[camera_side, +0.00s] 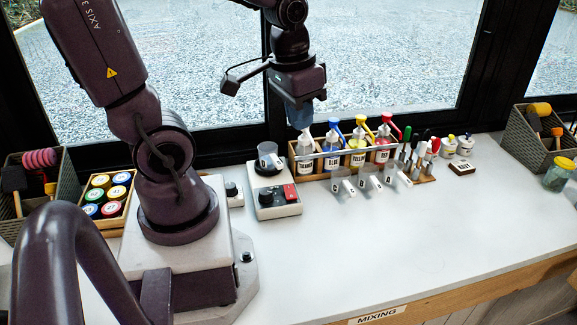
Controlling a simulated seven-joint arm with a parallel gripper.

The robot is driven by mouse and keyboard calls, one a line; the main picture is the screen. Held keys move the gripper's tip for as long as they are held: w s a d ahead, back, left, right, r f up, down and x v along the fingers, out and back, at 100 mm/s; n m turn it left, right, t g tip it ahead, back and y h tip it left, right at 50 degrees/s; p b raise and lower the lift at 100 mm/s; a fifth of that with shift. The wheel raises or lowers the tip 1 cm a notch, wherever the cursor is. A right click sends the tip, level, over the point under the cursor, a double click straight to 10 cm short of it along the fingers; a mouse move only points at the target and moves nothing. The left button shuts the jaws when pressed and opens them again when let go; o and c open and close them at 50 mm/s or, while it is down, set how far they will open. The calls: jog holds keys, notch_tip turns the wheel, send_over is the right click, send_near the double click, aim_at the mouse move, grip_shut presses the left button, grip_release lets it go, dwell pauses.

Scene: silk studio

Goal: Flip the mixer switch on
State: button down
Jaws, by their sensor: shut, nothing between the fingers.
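The mixer (279,209) is a pale box with a dark round plate at its back, standing on the white counter just right of my arm's base. Its red switch (290,192) is at the front right, beside a black knob (265,197). The switch is too small to tell which way it is tipped. A clear beaker (268,156) stands on the plate. My gripper (300,124) points down, shut and empty. In the picture it is above and slightly right of the mixer, near the left end of the bottle rack; its fingertips are hard to make out.
A rack (345,160) of pump bottles stands right of the mixer, with small labelled clear cups (370,181) before it. Markers (418,158) and small jars (465,145) stand further right. A box of coloured jars (107,194) is at left. The front counter is clear.

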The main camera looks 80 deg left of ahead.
jog(key=a+f+g, duration=0.2)
jog(key=a+f, duration=0.4)
jog(key=f, duration=0.3)
jog(key=g+h, duration=0.1)
send_over(288, 185)
jog(key=s+d, duration=0.2)
notch_tip(288, 185, down, 8)
jog(key=shift+a+r, duration=0.1)
jog(key=w+m, duration=0.1)
jog(key=w+a+f+m+t, duration=0.1)
jog(key=shift+a+m, duration=0.3)
jog(key=shift+f, duration=2)
